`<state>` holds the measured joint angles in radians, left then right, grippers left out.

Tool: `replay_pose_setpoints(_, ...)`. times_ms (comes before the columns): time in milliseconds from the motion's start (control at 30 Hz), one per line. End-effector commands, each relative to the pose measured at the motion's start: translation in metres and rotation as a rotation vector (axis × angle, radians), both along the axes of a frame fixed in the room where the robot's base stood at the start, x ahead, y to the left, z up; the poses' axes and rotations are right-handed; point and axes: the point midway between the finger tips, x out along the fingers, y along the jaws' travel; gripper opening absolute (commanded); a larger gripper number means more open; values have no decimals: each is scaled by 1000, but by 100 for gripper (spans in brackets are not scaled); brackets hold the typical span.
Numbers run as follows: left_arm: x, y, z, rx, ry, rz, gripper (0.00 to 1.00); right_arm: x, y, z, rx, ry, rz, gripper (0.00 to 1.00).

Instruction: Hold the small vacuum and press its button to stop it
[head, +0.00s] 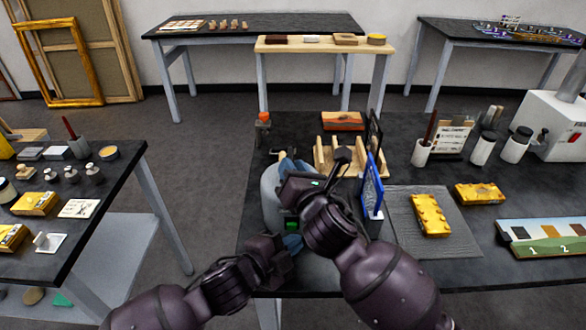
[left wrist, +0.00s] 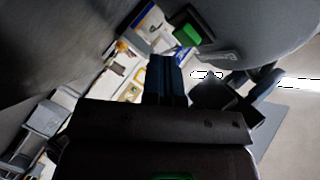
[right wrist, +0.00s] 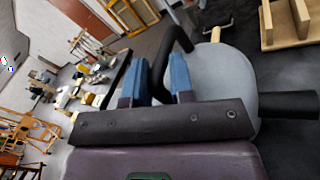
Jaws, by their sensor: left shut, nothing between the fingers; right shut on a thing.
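The small vacuum (head: 270,192) is a grey rounded body on the near left part of the dark table, partly hidden by my arms. It has a green button (head: 291,225) on a dark block, which also shows in the left wrist view (left wrist: 187,36). My right gripper (right wrist: 156,82) is shut on the vacuum's black handle (right wrist: 172,55). My left gripper (head: 292,243) is shut and empty, just below the button in the head view. In the left wrist view its blue fingertips (left wrist: 164,62) are close to the button; I cannot tell if they touch.
A blue-framed panel (head: 372,186) stands right beside my right arm. A wooden rack (head: 329,160) is behind the vacuum. A grey mat (head: 405,205) with a yellow block (head: 430,216) lies to the right.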

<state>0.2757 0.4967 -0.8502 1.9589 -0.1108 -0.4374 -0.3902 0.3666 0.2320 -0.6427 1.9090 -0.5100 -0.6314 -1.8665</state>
Motion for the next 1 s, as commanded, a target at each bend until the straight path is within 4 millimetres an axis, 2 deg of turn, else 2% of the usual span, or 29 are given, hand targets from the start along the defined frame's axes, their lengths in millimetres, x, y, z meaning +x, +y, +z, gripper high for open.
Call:
replay_pose_setpoints(600,-49,-1,0,-1,0,-1,0,0,0,0,4,2,1,0)
replay_pose_setpoints(1000,-51,-1,0,-1,-1,0,0,0,0,0,3,2,0,0)
